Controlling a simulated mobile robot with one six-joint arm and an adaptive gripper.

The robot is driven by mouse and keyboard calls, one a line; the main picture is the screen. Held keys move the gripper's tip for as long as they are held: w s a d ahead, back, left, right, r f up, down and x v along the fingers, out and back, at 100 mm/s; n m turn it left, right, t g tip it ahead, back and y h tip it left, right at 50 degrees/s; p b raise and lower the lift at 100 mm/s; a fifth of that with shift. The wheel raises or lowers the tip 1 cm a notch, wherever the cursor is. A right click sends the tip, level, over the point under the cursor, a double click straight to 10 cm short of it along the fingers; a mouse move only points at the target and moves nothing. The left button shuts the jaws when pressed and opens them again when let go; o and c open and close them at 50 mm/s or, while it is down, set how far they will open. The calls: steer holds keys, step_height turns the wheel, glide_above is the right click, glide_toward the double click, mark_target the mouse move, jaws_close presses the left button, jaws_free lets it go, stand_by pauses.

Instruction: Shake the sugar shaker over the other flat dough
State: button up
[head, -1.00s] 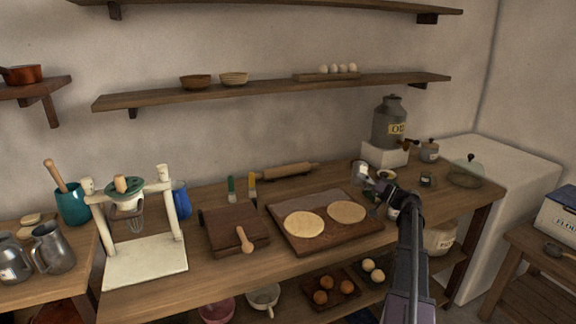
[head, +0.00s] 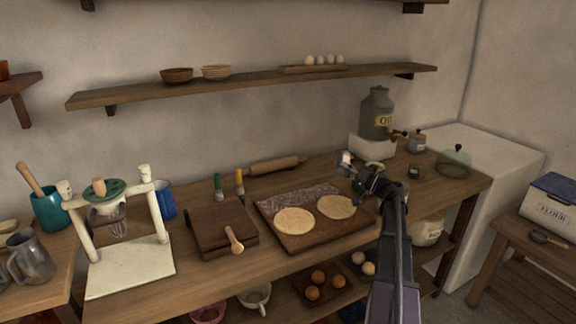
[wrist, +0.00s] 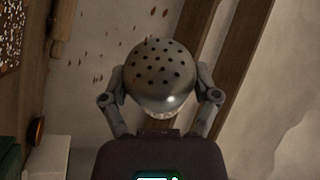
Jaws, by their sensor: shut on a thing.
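My gripper (head: 362,180) is shut on the sugar shaker (head: 346,160), which is held in the air behind and slightly right of the right dough. In the wrist view the shaker's domed metal top (wrist: 162,75) with dark holes sits between my two fingers. Two round flat doughs lie on a dark board (head: 311,240): the left dough (head: 294,221) and the right dough (head: 337,207). Both look faintly speckled. Pale specks spread over the back of the board. Brown specks show beside the shaker in the wrist view.
A grey oil can (head: 376,113) on a white block, small jars and a glass dome (head: 454,163) stand to the right. A shelf (head: 250,86) runs above.

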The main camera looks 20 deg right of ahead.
steer(key=w+a+r+m+g+h+p, duration=0.1)
steer(key=a+r+m+h+p, duration=0.1)
steer(key=a+m+p, duration=0.3)
steer(key=w+a+r+m+g+h+p, duration=0.1)
steer(key=a+m+p, duration=0.5)
steer(key=a, duration=0.8)
steer(key=shift+w+r+m+g+h, duration=0.4)
steer(key=shift+w+r+m+g, duration=0.1)
steer(key=shift+w+r+m, duration=0.25)
steer(key=shift+w+d+m+p, duration=0.15)
steer(key=shift+m+p, duration=0.1)
steer(key=shift+p, duration=0.3)
steer(key=shift+w+d+r+m+g+y+p, duration=0.25)
steer(key=shift+r+m+g+y+p, duration=0.15)
steer(key=shift+m+g+p, duration=0.8)
steer(key=shift+w+d+r+m+g+y+p, duration=0.1)
steer(key=shift+w+r+m+g+y+p, duration=0.4)
steer(key=shift+m, duration=1.1)
steer(key=shift+s+d+r+m+g+y+p, duration=0.1)
steer(key=shift+d+m+g+y+p, duration=0.15)
steer(key=shift+m+g+p, duration=1)
